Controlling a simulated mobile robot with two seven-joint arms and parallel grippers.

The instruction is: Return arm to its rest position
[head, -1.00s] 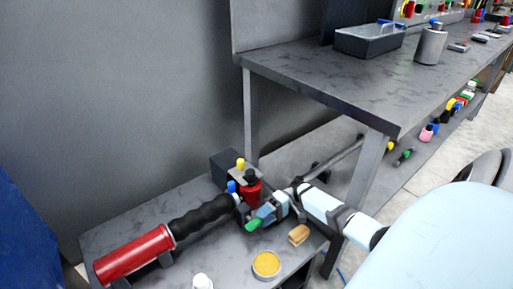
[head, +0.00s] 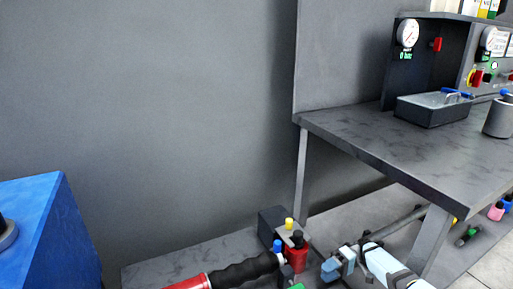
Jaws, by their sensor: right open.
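My right arm (head: 388,265) comes in from the lower right, light blue and grey. Its gripper (head: 328,268) is open with nothing seen between the fingers. It is just to the right of a red pump body (head: 297,258) with yellow and blue caps, with a small gap between them in the picture. A green part (head: 297,286) shows at the bottom edge, left of the gripper and mostly cut off. A black ribbed hose or grip (head: 246,270) runs from the pump body to a red cylinder (head: 188,283), cut off below. My left gripper is not in view.
The low bench (head: 190,256) holds the pump. A taller grey table (head: 400,150) stands to the right, its leg (head: 430,240) close to my right arm. A tray (head: 433,110) and gauge panel (head: 408,60) are on it. A blue block (head: 45,235) is at left.

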